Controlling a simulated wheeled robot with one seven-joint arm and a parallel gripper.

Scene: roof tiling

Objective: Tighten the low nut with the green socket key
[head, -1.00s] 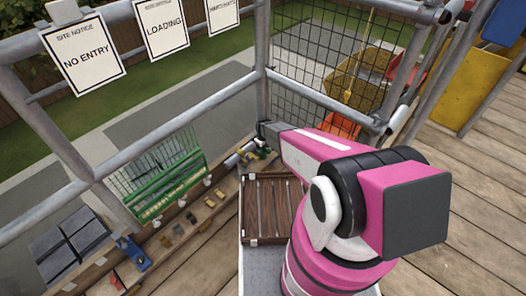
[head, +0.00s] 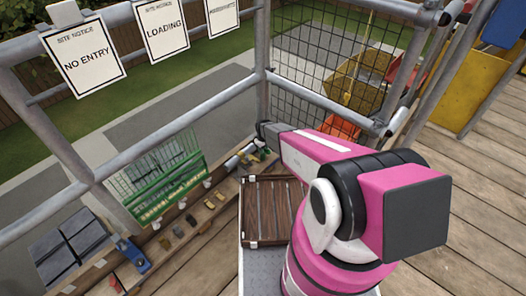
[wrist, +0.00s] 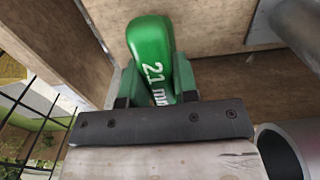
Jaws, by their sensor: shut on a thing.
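The green socket key (wrist: 150,52) fills the upper middle of the wrist view, with "21 mm" in white on its handle. My gripper (wrist: 156,80) is shut on it, one finger on each side of the handle. The socket end is hidden. No nut can be made out in the wrist view, so I cannot tell whether the key is on one. In the head view the gripper's end of the arm is small, by the scaffold corner, and the low nut cannot be made out.
A metal tube (wrist: 285,150) lies close at the right of the wrist view, beside wooden boards (wrist: 225,25). In the head view, a brown slatted crate (head: 270,212), a green rack (head: 165,185) and scaffold rails (head: 180,125) stand near the arm.

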